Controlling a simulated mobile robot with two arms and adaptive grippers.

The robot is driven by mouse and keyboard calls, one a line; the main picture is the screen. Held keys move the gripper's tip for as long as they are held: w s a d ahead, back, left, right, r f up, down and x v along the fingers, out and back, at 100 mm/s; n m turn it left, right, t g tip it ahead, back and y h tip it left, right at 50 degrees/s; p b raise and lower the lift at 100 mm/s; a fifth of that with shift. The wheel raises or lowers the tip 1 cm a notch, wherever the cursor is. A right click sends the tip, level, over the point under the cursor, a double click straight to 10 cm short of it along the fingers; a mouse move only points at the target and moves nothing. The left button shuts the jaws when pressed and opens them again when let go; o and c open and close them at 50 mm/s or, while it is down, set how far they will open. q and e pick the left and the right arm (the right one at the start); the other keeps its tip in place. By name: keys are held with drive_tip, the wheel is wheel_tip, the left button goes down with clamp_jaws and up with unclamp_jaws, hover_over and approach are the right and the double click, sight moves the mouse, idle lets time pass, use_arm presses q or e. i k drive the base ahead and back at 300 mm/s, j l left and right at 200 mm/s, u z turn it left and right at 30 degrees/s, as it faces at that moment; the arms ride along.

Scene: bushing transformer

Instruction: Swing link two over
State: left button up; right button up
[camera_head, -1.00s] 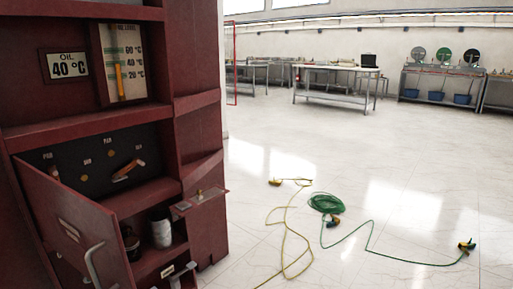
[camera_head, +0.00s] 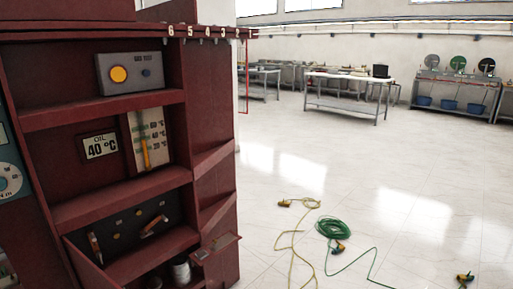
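A dark link panel (camera_head: 125,232) sits in a recess of the dark red cabinet. It carries several round yellow contacts and small labels too small to read. One orange link (camera_head: 153,226) lies tilted across the right part of the panel. Another orange link (camera_head: 95,246) stands nearly upright at the panel's left end. I cannot tell from any marking which one is link two. Neither of my grippers is in the head view.
The open cabinet door (camera_head: 88,270) hangs below left of the panel. A white container (camera_head: 181,270) stands on the lower shelf, beside a small protruding ledge (camera_head: 216,248). A green cable (camera_head: 334,228) and a yellow cable (camera_head: 296,240) lie on the otherwise open floor.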

sight(91, 236)
drive_tip(key=k+j+u, duration=0.2)
drive_tip(key=u, duration=0.9)
